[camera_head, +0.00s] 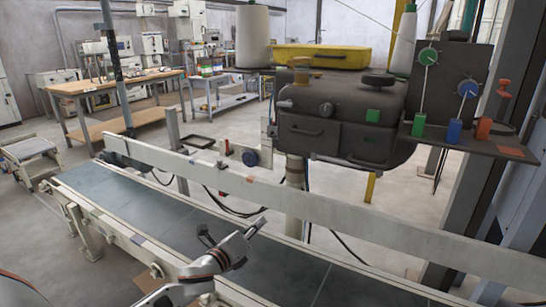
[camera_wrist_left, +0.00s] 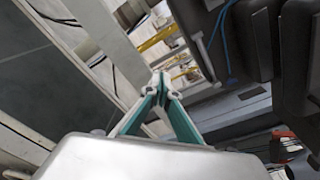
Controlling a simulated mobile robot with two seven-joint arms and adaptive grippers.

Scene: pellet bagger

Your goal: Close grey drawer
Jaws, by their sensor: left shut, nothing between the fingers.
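A dark grey machine head (camera_head: 345,118) hangs over the conveyor at the right of the head view. Its front has drawer-like panels with handles, one at the left (camera_head: 310,133). I cannot tell which is the grey drawer, or whether it stands open. Dark grey box-like parts (camera_wrist_left: 262,45) show at the upper right of the left wrist view. My left gripper (camera_head: 256,227) is over the conveyor, below and left of the machine head, apart from it. In the left wrist view its teal fingers (camera_wrist_left: 159,82) meet at the tips, shut and empty.
The conveyor belt (camera_head: 140,216) runs below, with a pale guard rail (camera_head: 340,217) between my left gripper and the machine head. A control panel with coloured knobs (camera_head: 447,90) stands at the right.

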